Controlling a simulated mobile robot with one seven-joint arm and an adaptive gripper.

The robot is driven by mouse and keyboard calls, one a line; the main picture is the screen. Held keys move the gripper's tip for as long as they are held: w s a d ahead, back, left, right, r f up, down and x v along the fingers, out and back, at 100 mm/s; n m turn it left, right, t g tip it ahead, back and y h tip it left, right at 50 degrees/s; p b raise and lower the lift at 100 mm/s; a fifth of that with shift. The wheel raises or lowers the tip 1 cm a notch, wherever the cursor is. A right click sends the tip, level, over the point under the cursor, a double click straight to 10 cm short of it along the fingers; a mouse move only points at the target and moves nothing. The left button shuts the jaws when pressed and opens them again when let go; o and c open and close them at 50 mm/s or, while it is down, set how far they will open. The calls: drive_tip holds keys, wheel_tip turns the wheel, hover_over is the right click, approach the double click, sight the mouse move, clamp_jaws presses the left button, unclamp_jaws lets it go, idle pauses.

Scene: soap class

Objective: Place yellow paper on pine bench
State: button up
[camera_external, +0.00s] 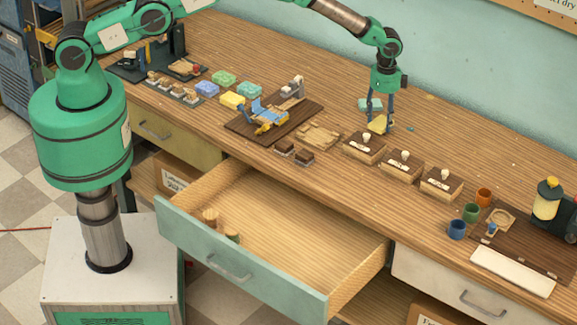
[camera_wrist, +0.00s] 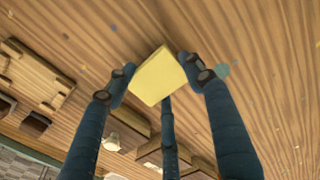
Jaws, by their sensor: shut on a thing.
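The yellow paper (camera_wrist: 158,76) is a small pale yellow block-like piece between my gripper's fingers in the wrist view. My gripper (camera_external: 379,118) is shut on it, and the yellow paper (camera_external: 379,124) shows at the fingertips in the external view. It is at or just above the pine bench (camera_external: 330,110), behind the stamp boxes; I cannot tell whether it touches the wood. The pine bench (camera_wrist: 235,30) fills most of the wrist view as striped brown wood.
Wooden stamp boxes (camera_external: 364,148) stand in front of my gripper. A dark board with a blue and yellow device (camera_external: 268,115) is to the left. An open drawer (camera_external: 270,215) juts out in front. Bench to the right of my gripper is fairly clear.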

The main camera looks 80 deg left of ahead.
sight(382, 121)
drive_tip(key=shift+f, duration=0.95)
drive_tip(key=shift+f, duration=0.1)
drive_tip(key=o, duration=0.7)
drive_tip(key=shift+o, duration=0.2)
wheel_tip(382, 121, up, 12)
idle(0.5)
